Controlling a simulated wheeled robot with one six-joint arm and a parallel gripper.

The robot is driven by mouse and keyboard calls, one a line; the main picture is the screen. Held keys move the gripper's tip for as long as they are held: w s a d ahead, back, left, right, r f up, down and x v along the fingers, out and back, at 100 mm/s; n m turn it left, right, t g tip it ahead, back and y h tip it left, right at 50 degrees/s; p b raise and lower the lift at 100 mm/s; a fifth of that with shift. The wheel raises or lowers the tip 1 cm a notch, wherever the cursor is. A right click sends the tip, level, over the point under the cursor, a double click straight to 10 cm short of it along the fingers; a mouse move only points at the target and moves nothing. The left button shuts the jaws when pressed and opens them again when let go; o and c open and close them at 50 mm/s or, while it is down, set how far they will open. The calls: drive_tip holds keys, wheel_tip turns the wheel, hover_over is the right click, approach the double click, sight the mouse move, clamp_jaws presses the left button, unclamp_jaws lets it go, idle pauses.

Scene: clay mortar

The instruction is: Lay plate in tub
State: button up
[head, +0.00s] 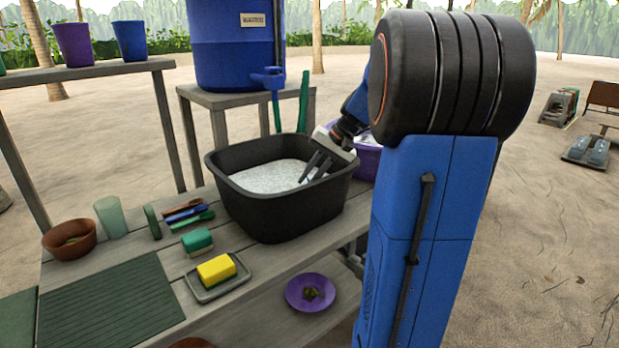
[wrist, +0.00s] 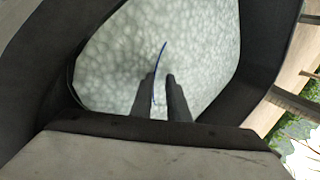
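The black tub (head: 258,214) stands on the grey table, full of white foam (head: 268,177). My gripper (head: 315,167) reaches down into its right part, fingers pointing at the foam. In the wrist view my gripper (wrist: 161,82) has its two fingers apart, with foam showing between them. A thin blue curved edge (wrist: 163,58), perhaps a plate's rim, sticks up from the foam and runs between the fingers, nearer the left one. The rest of it is hidden under foam.
A yellow sponge (head: 216,269) on a tray, a green block (head: 197,240), brushes (head: 187,214), a brown bowl (head: 69,237) and a ribbed green mat (head: 105,305) lie left of the tub. A blue barrel (head: 233,55) with tap stands behind; a purple basin (head: 368,160) is partly hidden.

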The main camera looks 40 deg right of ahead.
drive_tip(key=shift+r, duration=0.1)
drive_tip(key=v, duration=1.2)
drive_tip(key=shift+r, duration=0.1)
idle(0.4)
